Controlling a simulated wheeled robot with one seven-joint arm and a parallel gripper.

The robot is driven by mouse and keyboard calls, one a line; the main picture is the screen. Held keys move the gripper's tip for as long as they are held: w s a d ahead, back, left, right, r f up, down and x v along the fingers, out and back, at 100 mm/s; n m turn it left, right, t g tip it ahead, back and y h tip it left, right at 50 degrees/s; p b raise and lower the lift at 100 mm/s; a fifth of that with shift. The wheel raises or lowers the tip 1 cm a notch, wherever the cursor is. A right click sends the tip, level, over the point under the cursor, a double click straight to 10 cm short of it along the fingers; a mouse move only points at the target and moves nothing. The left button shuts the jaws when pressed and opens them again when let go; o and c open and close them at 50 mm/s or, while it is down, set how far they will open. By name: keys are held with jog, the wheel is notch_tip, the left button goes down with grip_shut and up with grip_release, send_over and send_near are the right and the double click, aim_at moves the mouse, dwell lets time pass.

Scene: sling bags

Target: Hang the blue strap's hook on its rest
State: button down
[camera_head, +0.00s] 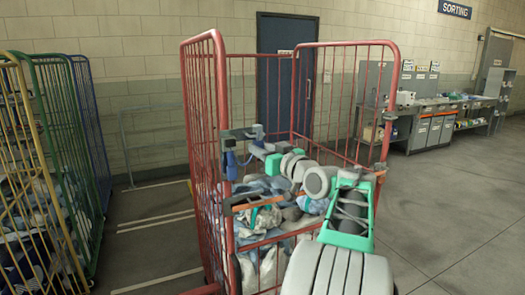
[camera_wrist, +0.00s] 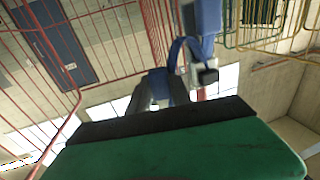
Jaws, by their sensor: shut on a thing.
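My gripper (camera_head: 257,152) reaches over the red cage to its left front post. In the wrist view the dark fingers (camera_wrist: 157,92) are shut on the blue strap's hook (camera_wrist: 187,50), just beyond the gripper's green body. The blue hook also shows in the head view (camera_head: 230,163), beside the post and just below a grey bracket (camera_head: 238,133). The bracket looks like the rest. The hook appears close to it, but I cannot tell whether they touch.
The red cage (camera_head: 218,75) holds crumpled bags (camera_head: 262,190). Yellow, green and blue cages (camera_head: 45,115) stand left. Open floor (camera_head: 450,200) lies right.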

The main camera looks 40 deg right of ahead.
dwell(0.3)
jog(key=shift+f+b, duration=1.05)
jog(key=shift+b, duration=0.1)
jog(key=shift+w, duration=0.1)
jog(key=c, duration=1.1)
grip_release()
jog(key=shift+o, duration=0.2)
jog(key=o, duration=0.4)
jog(key=shift+c, duration=0.2)
